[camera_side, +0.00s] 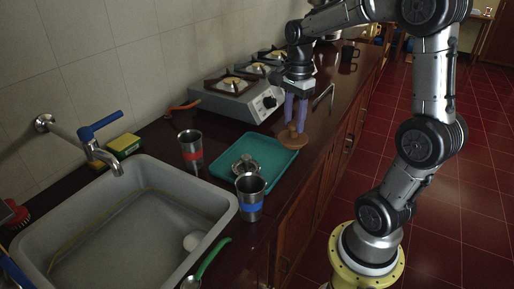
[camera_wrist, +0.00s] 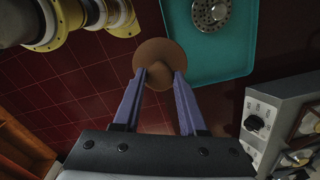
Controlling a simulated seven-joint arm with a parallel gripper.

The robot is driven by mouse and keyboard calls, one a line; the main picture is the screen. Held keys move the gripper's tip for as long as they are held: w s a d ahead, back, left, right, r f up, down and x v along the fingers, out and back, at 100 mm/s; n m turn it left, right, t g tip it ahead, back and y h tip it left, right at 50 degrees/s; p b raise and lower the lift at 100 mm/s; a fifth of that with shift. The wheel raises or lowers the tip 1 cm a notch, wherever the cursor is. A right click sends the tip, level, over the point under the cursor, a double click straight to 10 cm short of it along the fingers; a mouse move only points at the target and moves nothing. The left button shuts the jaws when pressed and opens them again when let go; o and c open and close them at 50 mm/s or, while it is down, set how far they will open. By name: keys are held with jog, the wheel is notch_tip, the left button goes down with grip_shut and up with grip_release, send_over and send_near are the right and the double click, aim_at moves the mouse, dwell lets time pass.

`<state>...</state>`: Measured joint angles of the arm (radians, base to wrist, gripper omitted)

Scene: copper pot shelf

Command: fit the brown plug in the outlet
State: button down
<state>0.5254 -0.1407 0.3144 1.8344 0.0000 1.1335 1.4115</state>
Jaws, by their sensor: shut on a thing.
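The brown plug (camera_side: 291,141) is a flat round disc with a raised grip on top. My gripper (camera_side: 296,127) points down with its two purple fingers shut on that grip. In the wrist view the plug (camera_wrist: 151,51) is between the fingertips of my gripper (camera_wrist: 160,73), its disc overlapping the teal tray's edge in the picture. The plug is near the tray's far right corner. The grey sink (camera_side: 223,204) is at the lower left in the side view. I cannot make out an outlet in its basin for sure; a white round thing (camera_side: 191,241) shows in there.
The teal tray (camera_side: 268,150) holds a round metal strainer-like piece (camera_side: 245,165). A blue-banded steel cup (camera_side: 250,197) and a red-banded one (camera_side: 191,150) stand near it. The faucet (camera_side: 103,157) reaches over the sink. A stove (camera_side: 236,101) stands behind the tray.

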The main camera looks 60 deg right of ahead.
aim_at(294, 124)
notch_tip(294, 124, up, 5)
jog(key=shift+s+f, duration=0.1)
jog(key=w+a+n, duration=0.5)
jog(key=w+a, duration=0.4)
jog(key=a, duration=0.4)
jog(key=w+a+n, duration=0.5)
jog(key=w+a, duration=0.4)
jog(key=a, duration=0.3)
notch_tip(294, 124, down, 35)
jog(key=shift+w+d+r, duration=0.15)
jog(key=shift+c, duration=2.3)
grip_release()
